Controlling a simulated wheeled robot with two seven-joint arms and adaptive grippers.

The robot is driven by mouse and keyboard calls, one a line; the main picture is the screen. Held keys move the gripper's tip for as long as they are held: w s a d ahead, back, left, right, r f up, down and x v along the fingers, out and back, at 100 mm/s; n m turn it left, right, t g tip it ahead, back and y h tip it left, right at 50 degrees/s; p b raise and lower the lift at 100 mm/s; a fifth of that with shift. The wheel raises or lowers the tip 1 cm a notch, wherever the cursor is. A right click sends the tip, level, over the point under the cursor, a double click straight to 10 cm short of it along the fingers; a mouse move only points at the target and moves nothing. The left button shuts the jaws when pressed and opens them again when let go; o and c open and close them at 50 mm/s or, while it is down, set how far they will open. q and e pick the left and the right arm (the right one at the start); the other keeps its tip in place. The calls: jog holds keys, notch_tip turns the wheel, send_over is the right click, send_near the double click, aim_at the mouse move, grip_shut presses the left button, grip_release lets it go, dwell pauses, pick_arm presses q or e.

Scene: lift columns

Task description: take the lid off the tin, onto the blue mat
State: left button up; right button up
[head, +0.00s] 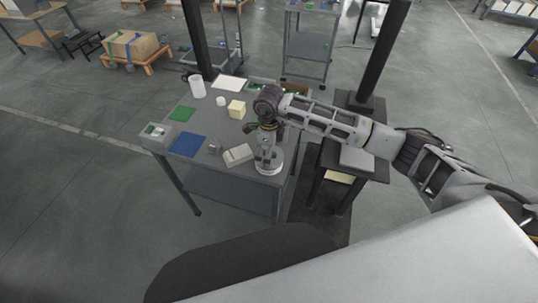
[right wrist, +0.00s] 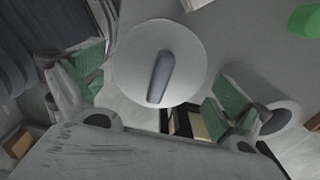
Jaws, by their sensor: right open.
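The tin (head: 270,168) is a pale round shape near the front right corner of the grey table, partly hidden by my right gripper. Its round white lid (right wrist: 135,58) with a grey bar handle (right wrist: 161,76) shows in the right wrist view. My right gripper (head: 267,144) points down over the tin. In the right wrist view its open fingers (right wrist: 158,98) with green pads stand on either side of the lid, apart from the handle. The blue mat (head: 188,145) lies bare at the table's left front. My left gripper is not in view.
The table (head: 222,172) also holds a white box (head: 238,155), a small grey item (head: 214,148), a green mat (head: 182,113), a yellow block (head: 237,109) and white cylinders (head: 197,86). A dark column (head: 382,50) rises behind my right arm.

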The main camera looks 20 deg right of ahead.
jog(key=shift+c, duration=0.3)
jog(key=shift+s+f, duration=0.1)
grip_shut()
dwell(0.5)
